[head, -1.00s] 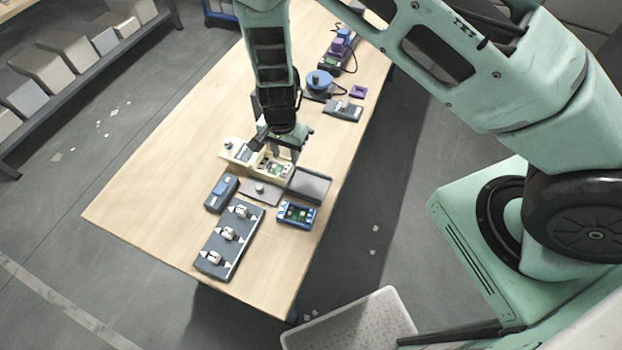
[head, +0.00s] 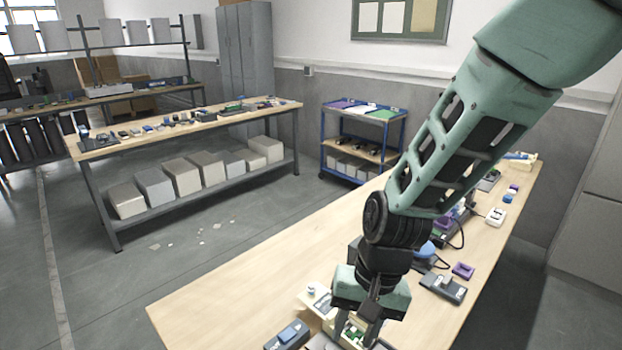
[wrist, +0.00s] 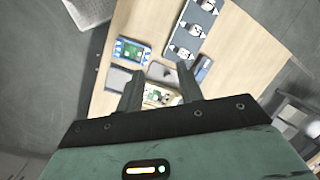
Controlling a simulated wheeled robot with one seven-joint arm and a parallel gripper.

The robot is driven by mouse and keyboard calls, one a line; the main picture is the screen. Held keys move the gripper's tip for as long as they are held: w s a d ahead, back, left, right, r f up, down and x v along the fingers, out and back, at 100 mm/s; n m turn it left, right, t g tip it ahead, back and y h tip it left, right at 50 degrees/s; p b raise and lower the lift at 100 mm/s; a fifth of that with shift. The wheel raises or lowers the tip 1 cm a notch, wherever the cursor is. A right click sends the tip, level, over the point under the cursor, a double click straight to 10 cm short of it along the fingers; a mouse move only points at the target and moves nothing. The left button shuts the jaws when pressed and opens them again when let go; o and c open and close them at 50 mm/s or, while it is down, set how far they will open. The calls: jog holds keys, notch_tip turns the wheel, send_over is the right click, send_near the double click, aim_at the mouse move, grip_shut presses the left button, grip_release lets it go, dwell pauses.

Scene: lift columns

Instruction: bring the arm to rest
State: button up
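My gripper (wrist: 160,82) points down over the near workbench (head: 235,290). In the wrist view its two dark fingers are spread apart with a clear gap and nothing between them. Below the fingers is a cream open case with a green circuit board (wrist: 158,96). In the head view my gripper (head: 358,330) is at the lower middle, over the cream case, and its fingertips are partly hidden at the picture's lower edge. My green arm runs from the upper right down to it.
A blue-framed board (wrist: 131,52) and a grey tray with several fittings (wrist: 194,30) lie near the gripper. A second bench (head: 190,128), a blue cart (head: 362,135) and cabinets stand behind. The bench's left part is clear.

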jog(key=s+d+r+n+h+b, duration=0.1)
jog(key=s+d+n+b, duration=0.2)
jog(key=s, duration=0.3)
jog(key=s+d+r+n+t+b, duration=0.1)
jog(key=s+d+r+n+b, duration=0.1)
jog(key=s+n, duration=0.4)
jog(key=shift+s+d+r+h+b, duration=0.2)
jog(key=shift+s+d+h+b, duration=0.2)
jog(key=shift+s+d+b, duration=0.4)
